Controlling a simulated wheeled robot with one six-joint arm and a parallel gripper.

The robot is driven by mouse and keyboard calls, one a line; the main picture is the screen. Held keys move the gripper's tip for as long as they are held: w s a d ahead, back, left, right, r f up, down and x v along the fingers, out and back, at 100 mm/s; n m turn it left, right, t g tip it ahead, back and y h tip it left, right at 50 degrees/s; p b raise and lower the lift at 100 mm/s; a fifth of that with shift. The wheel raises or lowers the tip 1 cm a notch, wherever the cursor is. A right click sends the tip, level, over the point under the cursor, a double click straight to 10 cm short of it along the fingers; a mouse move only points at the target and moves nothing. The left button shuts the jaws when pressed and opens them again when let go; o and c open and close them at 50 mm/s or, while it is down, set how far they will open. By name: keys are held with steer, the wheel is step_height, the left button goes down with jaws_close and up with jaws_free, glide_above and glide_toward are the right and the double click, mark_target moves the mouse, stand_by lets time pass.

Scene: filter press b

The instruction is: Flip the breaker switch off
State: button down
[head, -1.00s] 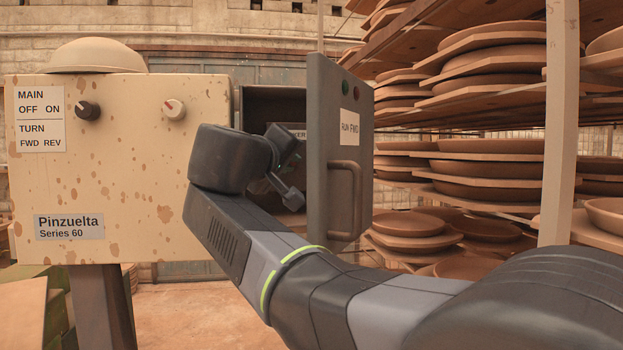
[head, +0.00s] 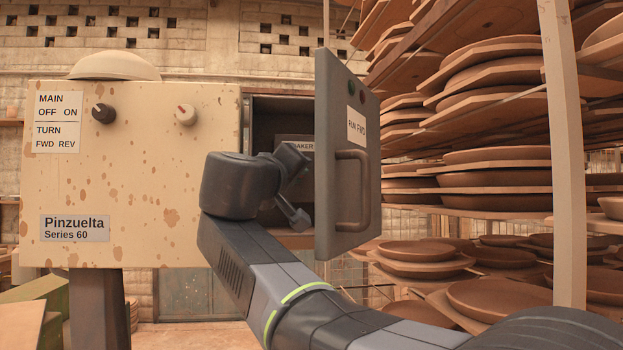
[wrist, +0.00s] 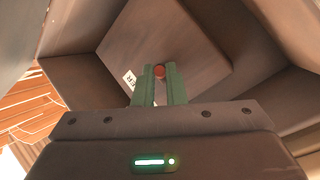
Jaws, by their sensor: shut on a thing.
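The breaker switch shows in the wrist view as a small red tip (wrist: 159,71) on a dark grey breaker panel (wrist: 185,45). The green fingers of my gripper (wrist: 159,84) are closed around it, shut on the switch. Part of a white label (wrist: 130,79) ending in "ER" shows left of the fingers. In the head view the breaker box (head: 268,115) stands open, and its label (head: 298,146) is partly covered by my wrist. My wrist reaches into the box there; the fingers and the switch are hidden.
The open grey door (head: 335,215) with its handle (head: 352,190) stands right beside my wrist. A beige cabinet (head: 150,215) with a dark knob (head: 103,113) and a light knob (head: 186,115) is at left. Racks of clay plates (head: 495,175) fill the right.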

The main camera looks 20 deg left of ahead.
steer(key=c, duration=1.5)
jaws_free()
steer(key=shift+s, duration=0.1)
steer(key=s, duration=0.4)
steer(key=s+f, duration=0.1)
steer(key=s, duration=0.8)
steer(key=shift+s+d+f, duration=0.2)
steer(key=shift+s, duration=0.1)
steer(key=shift+w, duration=0.15)
steer(key=w, duration=0.4)
steer(key=w+r, duration=0.1)
steer(key=w, duration=0.8)
steer(key=shift+w+a+r, duration=0.2)
steer(key=shift+w, duration=0.1)
steer(key=shift+s, duration=0.15)
